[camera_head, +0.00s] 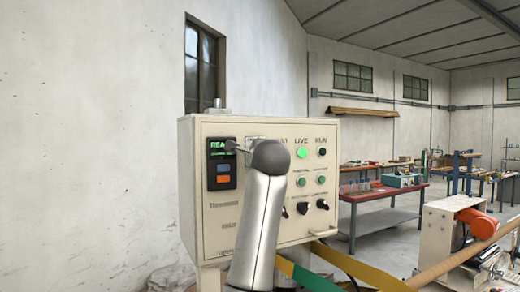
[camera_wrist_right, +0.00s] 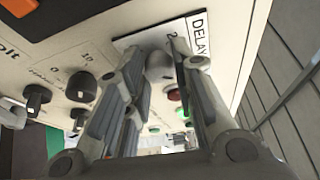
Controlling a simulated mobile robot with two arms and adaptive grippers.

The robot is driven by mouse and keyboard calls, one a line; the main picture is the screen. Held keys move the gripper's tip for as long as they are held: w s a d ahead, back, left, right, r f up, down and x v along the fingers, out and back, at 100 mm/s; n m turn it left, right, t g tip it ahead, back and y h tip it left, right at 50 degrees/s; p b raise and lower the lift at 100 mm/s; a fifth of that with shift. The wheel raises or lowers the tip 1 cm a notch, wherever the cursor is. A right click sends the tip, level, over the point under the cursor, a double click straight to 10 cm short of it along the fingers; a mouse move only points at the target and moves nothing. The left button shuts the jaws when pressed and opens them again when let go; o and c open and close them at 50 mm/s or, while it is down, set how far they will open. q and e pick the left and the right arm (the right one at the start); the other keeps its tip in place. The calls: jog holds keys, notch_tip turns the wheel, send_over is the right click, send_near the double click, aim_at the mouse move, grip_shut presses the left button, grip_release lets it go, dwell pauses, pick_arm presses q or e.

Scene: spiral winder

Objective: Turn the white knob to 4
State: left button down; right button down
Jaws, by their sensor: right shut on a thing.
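The white knob (camera_wrist_right: 159,66) shows as a pale rounded shape between my right fingertips. It sits on the panel's white label, which reads DELAY with a 2 visible. My right gripper (camera_wrist_right: 163,72) is shut on it, a finger on each side. The fingers hide most of the dial, so the pointer's setting cannot be read. In the head view my right arm stands in front of the control panel (camera_head: 214,225) and covers the knob. My left gripper is not in view.
The panel carries a display (camera_head: 222,150), a lit green lamp (camera_head: 302,152) and black knobs (camera_head: 302,208). A red button (camera_wrist_right: 173,94) is close to my fingers. A red-topped table (camera_head: 384,192) stands behind at right. A motor with a roller (camera_head: 478,222) is at lower right.

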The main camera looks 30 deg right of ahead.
jog(key=shift+m+g+y+p, duration=0.3)
jog(key=shift+m+p, duration=0.55)
jog(key=shift+m, duration=0.05)
jog(key=c, duration=1.2)
grip_release()
jog(key=v, duration=1.2)
